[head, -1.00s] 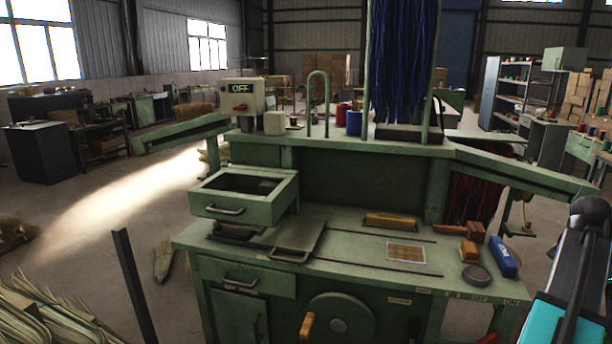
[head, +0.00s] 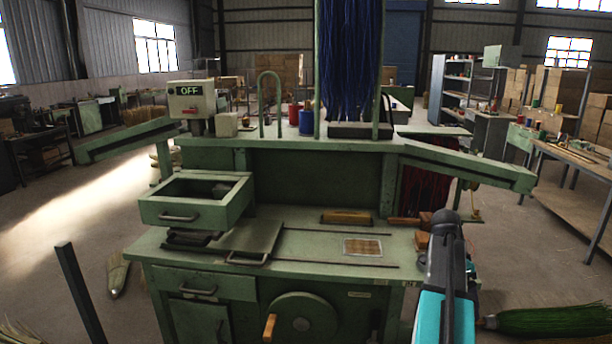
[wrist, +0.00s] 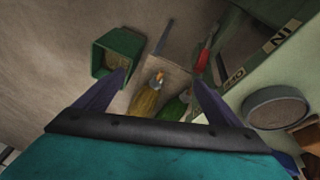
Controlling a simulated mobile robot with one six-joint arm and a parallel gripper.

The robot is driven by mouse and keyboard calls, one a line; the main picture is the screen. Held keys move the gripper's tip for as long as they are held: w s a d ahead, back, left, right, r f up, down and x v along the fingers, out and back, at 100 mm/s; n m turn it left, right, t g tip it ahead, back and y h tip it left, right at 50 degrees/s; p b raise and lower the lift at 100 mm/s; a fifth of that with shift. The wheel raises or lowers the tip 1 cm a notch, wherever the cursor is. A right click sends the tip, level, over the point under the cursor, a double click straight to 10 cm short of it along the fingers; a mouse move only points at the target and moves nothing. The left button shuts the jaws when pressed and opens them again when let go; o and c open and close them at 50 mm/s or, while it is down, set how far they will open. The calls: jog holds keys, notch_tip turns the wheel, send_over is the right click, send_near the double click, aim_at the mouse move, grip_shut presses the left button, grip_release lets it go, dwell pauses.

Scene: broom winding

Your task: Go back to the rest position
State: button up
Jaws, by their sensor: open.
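My gripper (wrist: 160,88) is open in the wrist view, with its two dark fingers spread and nothing between them. It is above the floor beside the green bench's labelled edge. Below it show a green bin (wrist: 113,52), a yellowish broom head (wrist: 149,97) and a green one (wrist: 177,106). In the head view my arm, grey and teal, rises in front of the bench's right end, and the fingertips cannot be made out there. The green winding bench (head: 300,234) stands ahead, with blue bristles (head: 348,60) hanging above it.
A round grey dish (wrist: 275,108) lies on the bench close to my right finger. A red-handled tool (wrist: 206,54) is near the bench edge. An open drawer box (head: 190,205) sits on the bench's left, and a dark post (head: 76,295) stands front left. A green broom (head: 550,321) lies right.

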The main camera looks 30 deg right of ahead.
jog(key=w+a+f+n+g+y, duration=0.1)
jog(key=w+a+f+n, duration=0.25)
jog(key=a+f, duration=1.1)
jog(key=w+a+f+n+g+y, duration=0.1)
jog(key=w+a+f+n, duration=0.25)
jog(key=a+f, duration=1.15)
jog(key=s+a+f+n, duration=0.7)
jog(key=s+a+f, duration=0.2)
jog(key=a, duration=0.3)
jog(key=s+a+f+n+g, duration=0.1)
jog(key=s+a+f+n, duration=0.6)
jog(key=s+a, duration=0.3)
jog(key=shift+s+a+f+y, duration=0.4)
jog(key=shift+a+f, duration=0.45)
jog(key=shift+a, duration=0.5)
